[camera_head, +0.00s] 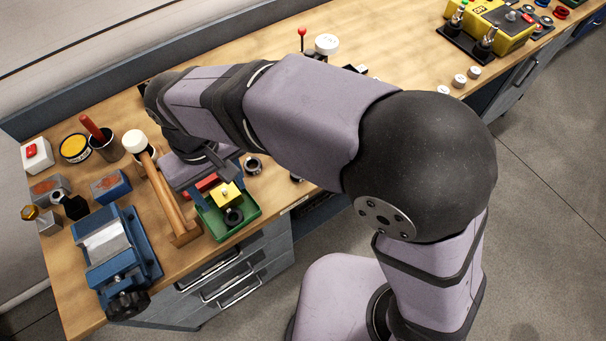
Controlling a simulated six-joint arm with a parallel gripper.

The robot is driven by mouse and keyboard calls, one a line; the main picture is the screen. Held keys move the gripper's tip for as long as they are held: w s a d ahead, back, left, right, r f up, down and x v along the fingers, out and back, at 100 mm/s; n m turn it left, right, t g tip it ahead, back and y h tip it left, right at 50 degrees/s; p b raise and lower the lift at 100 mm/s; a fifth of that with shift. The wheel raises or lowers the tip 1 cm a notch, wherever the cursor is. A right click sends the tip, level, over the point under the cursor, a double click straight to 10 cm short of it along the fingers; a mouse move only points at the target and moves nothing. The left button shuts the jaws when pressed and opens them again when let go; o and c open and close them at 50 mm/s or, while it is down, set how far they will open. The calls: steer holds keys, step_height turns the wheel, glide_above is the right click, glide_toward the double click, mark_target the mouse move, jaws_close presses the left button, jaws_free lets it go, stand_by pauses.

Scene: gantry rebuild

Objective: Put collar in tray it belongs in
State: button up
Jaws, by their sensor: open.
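A green tray (248,225) sits near the front edge of the bench. It holds a yellow block (226,194) and a dark ring-shaped part (234,216), which looks like a collar. Another dark ring (253,165) stands on the bench top behind and right of the tray. I cannot tell which ring is the task's collar. My gripper (224,170) is above the bench just behind the green tray, apart from both rings, with nothing seen between its jaws. My wrist and forearm hide part of the bench behind it.
A wooden-handled mallet (165,195) lies left of the tray. A blue vise (110,245) stands at the front left. A cup with a red-handled tool (104,146), a yellow-topped tin (74,148) and metal blocks crowd the left end. A yellow case (490,28) stands far right.

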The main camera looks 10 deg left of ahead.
steer(key=w+d+f+m, duration=0.1)
steer(key=w+d+m, duration=0.2)
steer(key=w+d, duration=0.55)
steer(key=s+d+f+m, duration=0.1)
steer(key=d+f+m, duration=0.1)
steer(key=d, duration=1.2)
steer(key=s+d+f+m, duration=0.2)
steer(key=d+f+m, duration=0.1)
steer(key=d, duration=1.1)
steer(key=shift+s+m, duration=0.25)
steer(key=shift+m, duration=0.45)
steer(key=shift+f, duration=0.1)
